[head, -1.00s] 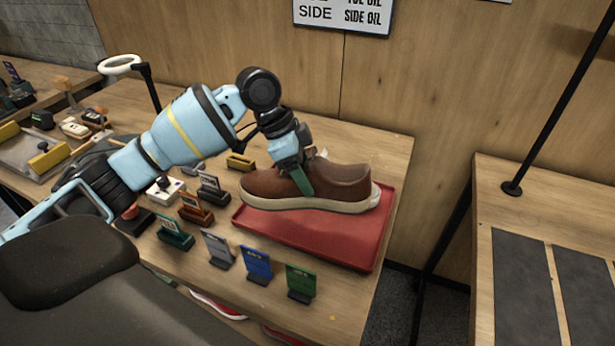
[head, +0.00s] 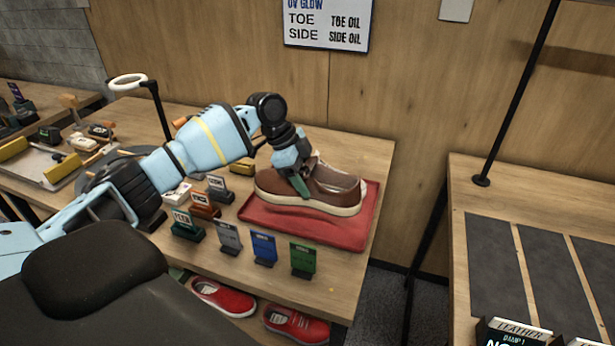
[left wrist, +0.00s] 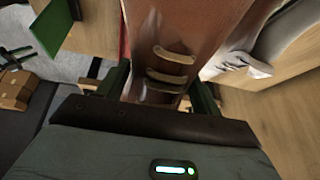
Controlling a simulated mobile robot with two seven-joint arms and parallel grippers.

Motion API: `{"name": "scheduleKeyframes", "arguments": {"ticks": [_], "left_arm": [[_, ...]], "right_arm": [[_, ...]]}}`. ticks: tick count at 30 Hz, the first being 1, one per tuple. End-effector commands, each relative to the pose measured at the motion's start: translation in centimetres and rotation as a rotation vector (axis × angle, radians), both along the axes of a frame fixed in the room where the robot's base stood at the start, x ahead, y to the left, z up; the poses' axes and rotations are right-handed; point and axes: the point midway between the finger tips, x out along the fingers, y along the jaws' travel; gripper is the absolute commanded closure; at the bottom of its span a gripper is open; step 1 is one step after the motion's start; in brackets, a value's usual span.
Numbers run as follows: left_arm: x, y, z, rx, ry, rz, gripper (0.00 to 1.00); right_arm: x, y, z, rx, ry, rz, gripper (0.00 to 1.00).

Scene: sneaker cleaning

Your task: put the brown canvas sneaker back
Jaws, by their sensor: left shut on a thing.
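The brown sneaker (head: 335,187), with a pale sole, is at the red tray (head: 290,225) on the wooden table. In the left wrist view the brown upper (left wrist: 190,30) with pale laces runs between the two green fingers (left wrist: 160,92). My right gripper is not in view.
Small label stands, such as the blue one (head: 264,248) and green one (head: 303,259), line the table in front of the tray. Red shoes (head: 224,297) sit on a shelf below. A second table with dark mats (head: 505,265) is at right, past a gap and black post.

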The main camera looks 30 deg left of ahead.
Motion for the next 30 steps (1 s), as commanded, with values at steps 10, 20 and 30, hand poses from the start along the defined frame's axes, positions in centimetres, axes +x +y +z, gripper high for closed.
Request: {"name": "scheduleKeyframes", "arguments": {"ticks": [10,20,30], "left_arm": [[0.0,0.0,-1.9,0.0,0.003,0.0,0.72],[-0.1,0.0,-5.3,0.0,0.004,-0.001,0.72],[0.0,0.0,-6.7,0.0,-0.002,0.0,0.72]], "right_arm": [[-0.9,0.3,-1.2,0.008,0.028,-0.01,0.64],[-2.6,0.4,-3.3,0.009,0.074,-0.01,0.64],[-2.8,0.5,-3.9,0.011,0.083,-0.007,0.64]]}}
